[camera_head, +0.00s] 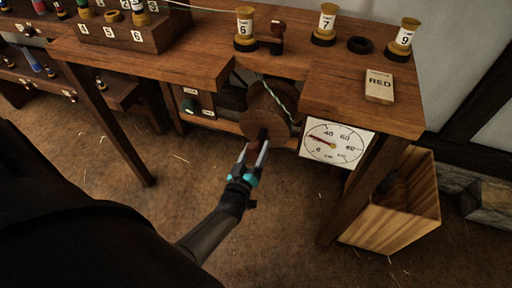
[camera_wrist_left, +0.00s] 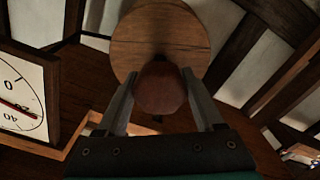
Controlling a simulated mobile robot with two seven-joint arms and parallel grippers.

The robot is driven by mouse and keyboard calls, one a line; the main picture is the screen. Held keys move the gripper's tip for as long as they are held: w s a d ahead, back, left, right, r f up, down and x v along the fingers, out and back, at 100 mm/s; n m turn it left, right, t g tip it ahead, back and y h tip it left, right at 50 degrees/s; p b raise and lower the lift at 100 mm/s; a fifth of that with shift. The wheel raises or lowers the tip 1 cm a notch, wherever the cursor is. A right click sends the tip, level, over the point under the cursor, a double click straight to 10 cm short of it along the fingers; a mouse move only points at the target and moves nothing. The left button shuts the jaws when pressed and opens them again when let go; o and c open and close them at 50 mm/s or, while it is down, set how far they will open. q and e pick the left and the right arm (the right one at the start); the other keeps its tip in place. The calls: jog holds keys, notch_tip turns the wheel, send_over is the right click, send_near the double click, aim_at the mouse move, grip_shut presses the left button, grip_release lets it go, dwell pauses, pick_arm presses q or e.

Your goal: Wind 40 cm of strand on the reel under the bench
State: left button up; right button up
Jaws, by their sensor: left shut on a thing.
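The wooden reel (camera_head: 270,112) hangs under the bench, with pale strand (camera_head: 284,98) over its upper right side. Its round end also shows in the left wrist view (camera_wrist_left: 160,38). My left gripper (camera_head: 258,148) is shut on the reel's reddish-brown crank knob (camera_wrist_left: 162,88), one finger on each side, just below and in front of the reel. A white dial (camera_head: 338,148) hangs from the bench's front edge; its red needle points near 20, between 0 and 40. In the left wrist view the dial (camera_wrist_left: 18,98) appears upside down. My right gripper is not in view.
On the bench (camera_head: 340,95) stand spools numbered 6 (camera_head: 245,32), 7 (camera_head: 325,24) and 9 (camera_head: 404,38), and a RED block (camera_head: 379,86). A bench leg (camera_head: 345,195) and a wooden crate (camera_head: 400,225) stand right of my arm. The floor in front is open.

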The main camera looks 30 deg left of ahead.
pick_arm(q)
jog(key=m, duration=0.4)
jog(key=shift+m+p, duration=0.3)
jog(key=m, duration=0.4)
jog(key=shift+m, duration=0.8)
jog(key=m, duration=0.2)
jog(key=shift+m, duration=0.3)
jog(key=m, duration=0.3)
jog(key=shift+m, duration=0.4)
jog(key=m, duration=0.6)
jog(key=shift+m+b, duration=0.4)
jog(key=shift+m, duration=1)
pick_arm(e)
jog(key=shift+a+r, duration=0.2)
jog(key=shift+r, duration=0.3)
